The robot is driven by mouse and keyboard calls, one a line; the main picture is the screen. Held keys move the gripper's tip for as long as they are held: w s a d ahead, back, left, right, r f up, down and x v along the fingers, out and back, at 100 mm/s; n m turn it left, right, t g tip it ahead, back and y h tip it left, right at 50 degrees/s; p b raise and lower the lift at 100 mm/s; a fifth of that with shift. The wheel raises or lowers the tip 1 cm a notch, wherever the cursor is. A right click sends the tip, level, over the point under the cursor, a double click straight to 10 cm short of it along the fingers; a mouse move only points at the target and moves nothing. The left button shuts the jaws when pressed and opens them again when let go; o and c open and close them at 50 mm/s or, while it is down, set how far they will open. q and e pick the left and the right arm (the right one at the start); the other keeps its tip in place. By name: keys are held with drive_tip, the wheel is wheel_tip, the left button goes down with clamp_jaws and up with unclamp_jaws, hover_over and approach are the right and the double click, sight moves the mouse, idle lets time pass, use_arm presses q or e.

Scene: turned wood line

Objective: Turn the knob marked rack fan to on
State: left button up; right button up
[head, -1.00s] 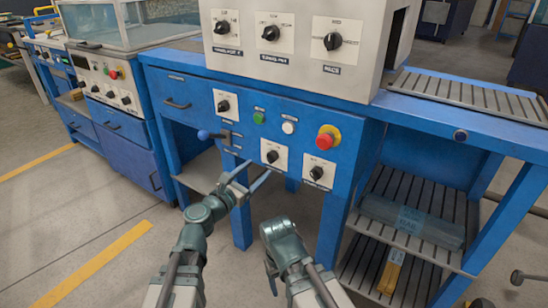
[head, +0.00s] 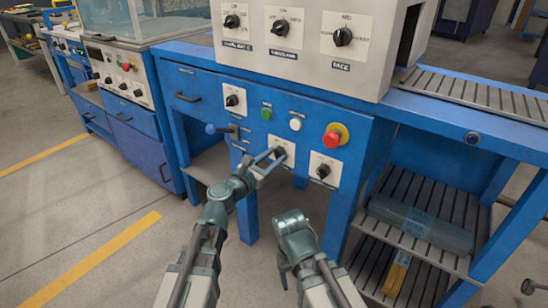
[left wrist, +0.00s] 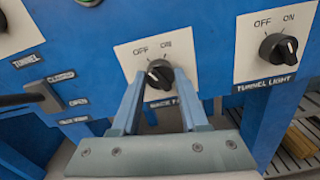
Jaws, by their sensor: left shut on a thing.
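The rack fan knob (left wrist: 160,74) is a black rotary knob on a white plate marked OFF and ON, and its label is partly hidden by a finger. Its white mark sits on the left side, toward OFF. In the head view the knob (head: 281,152) is on the lower part of the blue front panel. My left gripper (head: 271,157) reaches it from the lower left. In the left wrist view its two fingers (left wrist: 158,88) close on both sides of the knob. My right gripper (head: 284,272) hangs low in front of the bench, and its fingers are hard to make out.
The tunnel light knob (left wrist: 279,48) is just to the right on its own plate. A red emergency button (head: 333,136), a white button (head: 295,124) and a green button (head: 266,114) lie above. The floor in front is clear.

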use_arm(q)
clamp_jaws()
drive_tip(key=m, duration=1.1)
drive_tip(key=shift+m, duration=0.6)
drive_tip(key=o, duration=1)
unclamp_jaws()
drive_tip(key=shift+o, duration=0.2)
